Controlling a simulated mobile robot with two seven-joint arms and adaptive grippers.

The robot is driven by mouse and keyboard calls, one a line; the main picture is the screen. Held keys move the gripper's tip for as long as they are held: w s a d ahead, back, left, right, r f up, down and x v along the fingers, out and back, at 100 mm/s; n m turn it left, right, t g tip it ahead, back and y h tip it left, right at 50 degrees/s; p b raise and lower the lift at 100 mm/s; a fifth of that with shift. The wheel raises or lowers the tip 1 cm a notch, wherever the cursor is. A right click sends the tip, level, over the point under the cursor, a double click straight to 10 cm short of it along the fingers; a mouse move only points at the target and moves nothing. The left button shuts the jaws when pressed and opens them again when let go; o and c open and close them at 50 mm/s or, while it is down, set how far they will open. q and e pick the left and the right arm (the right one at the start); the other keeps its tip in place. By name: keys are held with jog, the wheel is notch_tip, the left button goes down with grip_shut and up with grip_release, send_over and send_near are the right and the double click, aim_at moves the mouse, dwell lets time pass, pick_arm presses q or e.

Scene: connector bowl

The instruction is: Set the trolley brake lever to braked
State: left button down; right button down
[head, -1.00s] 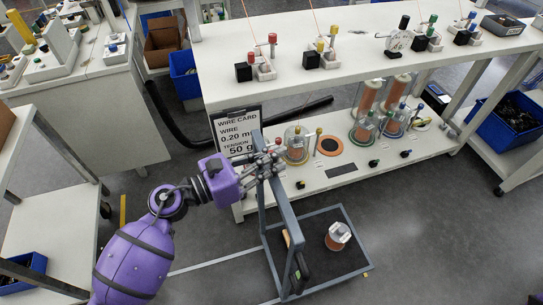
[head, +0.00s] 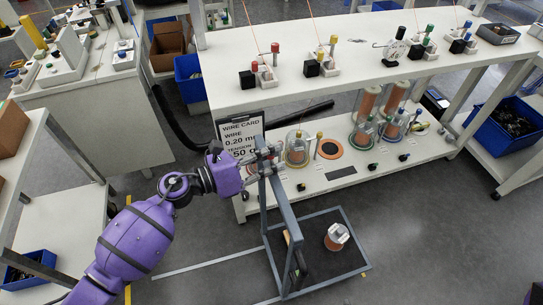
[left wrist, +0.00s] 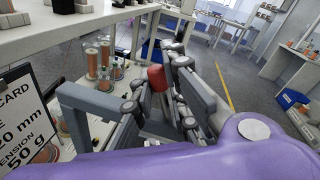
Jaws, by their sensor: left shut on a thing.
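The trolley (head: 312,268) has a dark deck, a grey rim and a tall grey upright frame at its left. My left gripper (head: 266,163) is at the top of this frame, its fingers closed in. In the left wrist view, a red knob (left wrist: 157,77), apparently the grip of the brake lever, shows between the fingers of my left gripper (left wrist: 160,100). The fingers hide the lever's lower part, so its exact setting cannot be told. My right gripper is not in view.
A copper wire spool (head: 337,236) stands on the trolley deck. Behind is a white bench (head: 330,178) with spools and coloured posts. A wire card (head: 238,130) stands just behind the gripper. The floor right of the trolley is clear.

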pick_arm(q)
jog(key=c, duration=1.8)
grip_release()
jog(key=shift+o, duration=0.4)
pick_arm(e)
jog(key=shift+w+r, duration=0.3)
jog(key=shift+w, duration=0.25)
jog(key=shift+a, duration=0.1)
pick_arm(q)
jog(key=v, duration=1.2)
